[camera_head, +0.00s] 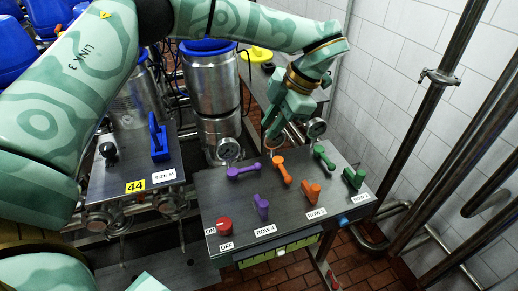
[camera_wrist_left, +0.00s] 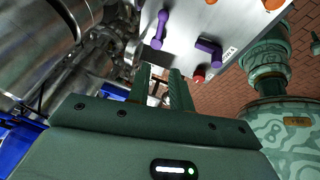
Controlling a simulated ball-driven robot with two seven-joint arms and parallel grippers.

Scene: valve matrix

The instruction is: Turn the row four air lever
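The dark panel (camera_head: 215,195) carries purple, orange and green levers. The label ROW 4 (camera_head: 266,230) stands in front of the purple pair. One purple lever (camera_head: 243,170) lies at the back of the panel, and the other purple lever (camera_head: 262,207) is nearer the front. Both also show in the left wrist view, the back one (camera_wrist_left: 160,29) left of the front one (camera_wrist_left: 208,52). I cannot read which is the air lever. My left gripper (camera_head: 272,137) hangs near the panel's back edge. Its fingers (camera_wrist_left: 160,88) are apart and empty, touching no lever.
Orange levers (camera_head: 310,190) and green levers (camera_head: 353,178) stand right of the purple ones. A red ON/OFF knob (camera_head: 224,225) sits at the front left. Gauges (camera_head: 316,128) and a steel canister (camera_head: 210,85) stand behind. Pipes (camera_head: 430,90) run along the right wall.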

